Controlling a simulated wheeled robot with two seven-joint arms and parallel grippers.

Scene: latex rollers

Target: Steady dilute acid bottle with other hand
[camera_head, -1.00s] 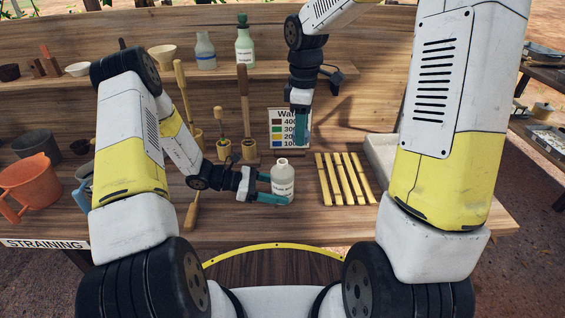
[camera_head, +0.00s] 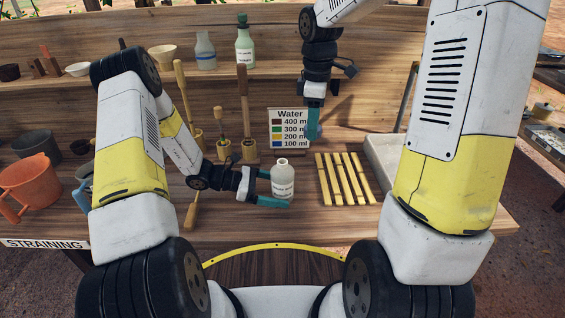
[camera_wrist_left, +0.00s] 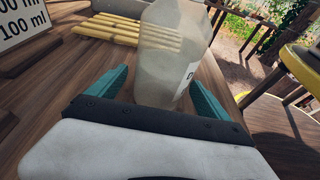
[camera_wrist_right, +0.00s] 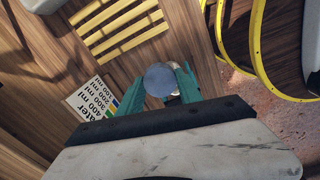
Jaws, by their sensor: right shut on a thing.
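The dilute acid bottle (camera_head: 283,182), pale with a white label and an open neck, stands upright on the bench. My left gripper (camera_head: 268,188) is open, with its teal fingers on either side of the bottle. In the left wrist view the bottle (camera_wrist_left: 170,55) stands between the spread fingers, with a gap beside the left one. My right gripper (camera_head: 314,122) is raised behind and to the right of the bottle. It is shut on a small round blue-grey object (camera_wrist_right: 160,79), which partly hides a pale thing beneath it in the right wrist view.
A Water volume sign (camera_head: 288,128) stands behind the bottle. A bamboo slatted rack (camera_head: 345,178) and a pale tray (camera_head: 385,155) lie to the right. Wooden tools (camera_head: 244,110) stand behind my left gripper. An orange jug (camera_head: 30,183) is at far left.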

